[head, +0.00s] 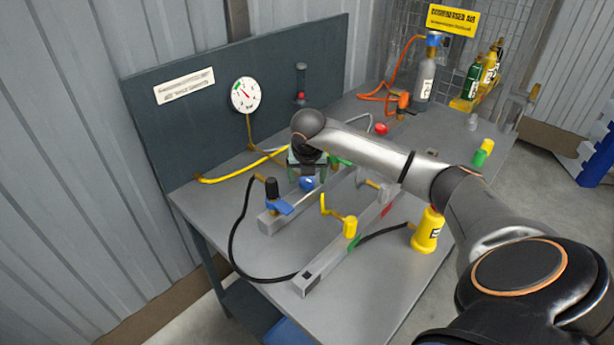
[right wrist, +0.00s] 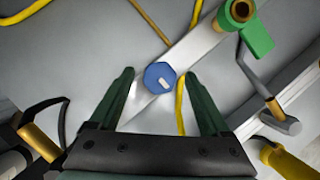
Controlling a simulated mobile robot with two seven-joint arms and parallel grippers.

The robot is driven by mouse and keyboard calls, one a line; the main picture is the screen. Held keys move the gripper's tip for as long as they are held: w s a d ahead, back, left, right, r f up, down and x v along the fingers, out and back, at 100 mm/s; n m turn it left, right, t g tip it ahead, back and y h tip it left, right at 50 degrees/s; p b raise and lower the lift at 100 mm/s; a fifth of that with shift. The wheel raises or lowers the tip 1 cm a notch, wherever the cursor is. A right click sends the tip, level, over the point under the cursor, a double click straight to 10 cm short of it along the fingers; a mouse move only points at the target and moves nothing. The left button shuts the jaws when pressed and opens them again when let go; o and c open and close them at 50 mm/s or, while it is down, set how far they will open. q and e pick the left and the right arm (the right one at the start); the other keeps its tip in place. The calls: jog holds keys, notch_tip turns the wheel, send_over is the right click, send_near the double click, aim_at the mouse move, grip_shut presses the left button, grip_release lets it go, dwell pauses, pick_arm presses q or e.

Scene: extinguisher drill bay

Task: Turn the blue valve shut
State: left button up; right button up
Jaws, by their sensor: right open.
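A blue knob with a pale mark (right wrist: 160,78) sits on a grey metal bar in the right wrist view. In the head view the blue knob (head: 307,184) shows just below my right gripper (head: 306,168). My right gripper is open, with one dark green finger on either side of the knob in the wrist picture. The gap to the knob cannot be judged exactly; no contact shows. A blue lever (head: 280,207) under a black-topped fitting (head: 271,188) stands on the same bar to the left. My left gripper is not in view.
A second bar (head: 325,270) carries a yellow lever valve (head: 350,227). A yellow bottle (head: 427,232) stands to the right. Yellow hose (head: 225,179) and black hose (head: 234,235) lie around the bars. A panel with a gauge (head: 245,95) rises behind.

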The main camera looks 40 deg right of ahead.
jog(key=v, duration=1.2)
jog(key=shift+r, duration=0.25)
jog(key=shift+s+f, duration=0.1)
